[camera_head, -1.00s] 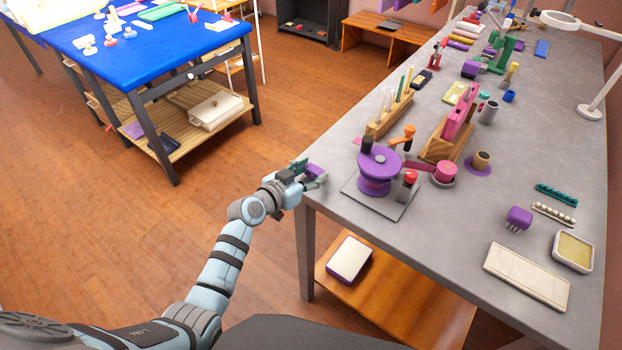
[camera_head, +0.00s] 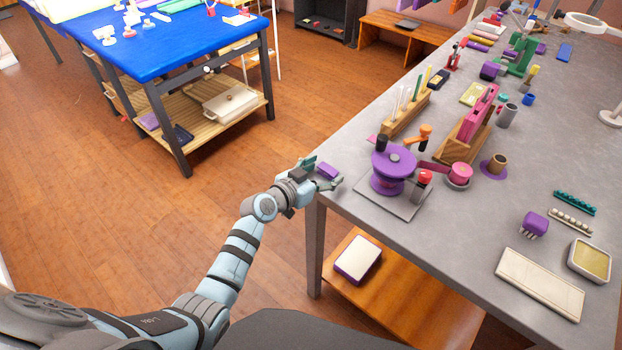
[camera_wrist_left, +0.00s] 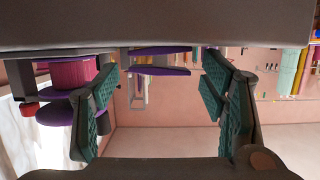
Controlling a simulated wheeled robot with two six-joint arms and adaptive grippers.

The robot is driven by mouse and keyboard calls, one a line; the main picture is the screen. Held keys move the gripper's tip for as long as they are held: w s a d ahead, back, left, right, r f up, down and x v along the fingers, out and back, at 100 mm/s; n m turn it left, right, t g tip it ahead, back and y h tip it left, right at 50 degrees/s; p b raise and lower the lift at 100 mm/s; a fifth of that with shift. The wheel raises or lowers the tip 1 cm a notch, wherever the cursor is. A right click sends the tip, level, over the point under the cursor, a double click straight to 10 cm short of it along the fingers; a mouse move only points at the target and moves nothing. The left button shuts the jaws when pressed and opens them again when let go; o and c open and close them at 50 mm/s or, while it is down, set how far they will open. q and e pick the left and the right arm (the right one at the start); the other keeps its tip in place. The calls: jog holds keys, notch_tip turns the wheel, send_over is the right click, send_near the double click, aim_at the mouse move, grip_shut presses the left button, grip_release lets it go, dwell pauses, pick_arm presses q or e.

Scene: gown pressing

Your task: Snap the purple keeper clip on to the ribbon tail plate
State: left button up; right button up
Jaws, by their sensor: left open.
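I cannot tell for sure which part is the ribbon tail plate; a pink strip (camera_head: 428,166) runs beside the purple spool (camera_head: 393,160). My right gripper is not in view.
The spool stands on a grey base plate (camera_head: 415,208) just right of my left gripper, with a red-topped post (camera_head: 424,179) beside it. Wooden racks (camera_head: 462,140) stand behind. The floor left of the table is clear up to the blue table (camera_head: 200,50).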

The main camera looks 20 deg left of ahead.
pick_arm(q)
jog(key=f+v, duration=0.1)
jog(key=v, duration=1.4)
jog(key=s+a+f+n+g+y, duration=0.15)
jog(key=s+f, duration=0.25)
jog(key=f, duration=0.5)
jog(key=s+a+f+n+g+y, duration=0.1)
jog(key=s+a+f+g+y, duration=0.2)
jog(key=f, duration=0.6)
jog(key=s+a+f+n+g, duration=0.1)
jog(key=s+a+f, duration=0.1)
jog(key=s+f, duration=0.5)
jog(key=s+f+g, duration=0.2)
jog(key=s+f, duration=0.3)
jog(key=s, duration=0.3)
jog(key=s+f+g+y, duration=0.1)
jog(key=s+f+g, duration=0.1)
jog(key=s+f, duration=0.3)
jog(key=s+f+g, duration=0.3)
jog(key=s+f, duration=0.3)
jog(key=s, duration=0.7)
jog(key=shift+d+y+p, duration=0.3)
jog(key=shift+y+p, duration=0.05)
jog(key=shift+f+n, duration=0.1)
jog(key=shift+n, duration=0.15)
jog(key=shift+c, duration=0.2)
